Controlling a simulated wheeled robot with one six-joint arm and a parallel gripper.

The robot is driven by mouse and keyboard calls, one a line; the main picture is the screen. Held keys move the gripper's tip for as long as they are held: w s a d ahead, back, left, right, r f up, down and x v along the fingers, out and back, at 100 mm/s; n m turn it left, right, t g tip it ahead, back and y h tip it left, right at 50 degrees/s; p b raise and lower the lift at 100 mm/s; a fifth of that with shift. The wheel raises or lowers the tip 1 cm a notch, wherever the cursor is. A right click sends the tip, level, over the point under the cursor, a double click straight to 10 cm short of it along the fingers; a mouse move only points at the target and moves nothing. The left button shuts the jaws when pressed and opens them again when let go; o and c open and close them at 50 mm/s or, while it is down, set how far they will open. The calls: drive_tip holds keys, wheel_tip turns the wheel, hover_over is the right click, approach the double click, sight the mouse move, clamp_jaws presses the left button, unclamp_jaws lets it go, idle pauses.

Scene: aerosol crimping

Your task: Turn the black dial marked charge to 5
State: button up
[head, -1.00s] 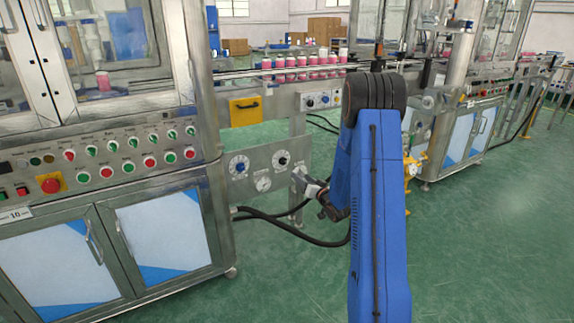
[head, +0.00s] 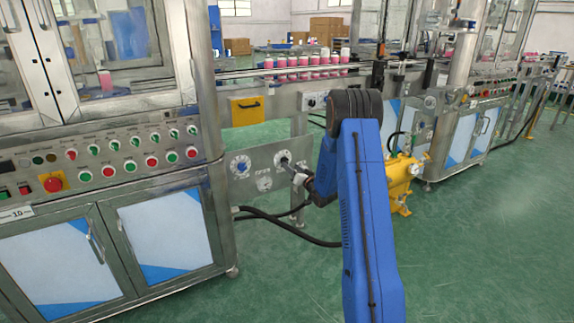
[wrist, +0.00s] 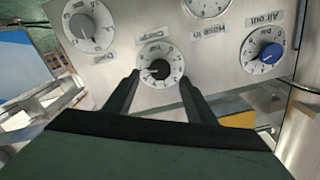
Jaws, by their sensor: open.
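A round white-faced dial with a black knob (wrist: 158,69) is on the steel panel, in the middle of the wrist view, with an inverted label above it that seems to read charge. The same dial (head: 282,158) shows in the head view. My gripper (wrist: 160,79) is open, its two dark fingers on either side of the lower part of this dial. The knob is not visibly gripped; contact is unclear. The knob's setting is too small to read surely. In the head view my gripper (head: 291,168) is at the panel, just below right of the dial.
Black hoses (head: 290,233) run below the panel. A yellow machine (head: 400,182) stands right of my arm.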

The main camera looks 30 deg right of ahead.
sight(284, 160)
drive_tip(key=shift+w+a, duration=0.15)
drive_tip(key=shift+w, duration=2.55)
drive_tip(key=c, duration=1.1)
drive_tip(key=shift+o, duration=0.3)
drive_tip(key=shift+n, duration=0.3)
drive_tip(key=n, duration=1.2)
drive_tip(key=shift+n, duration=0.3)
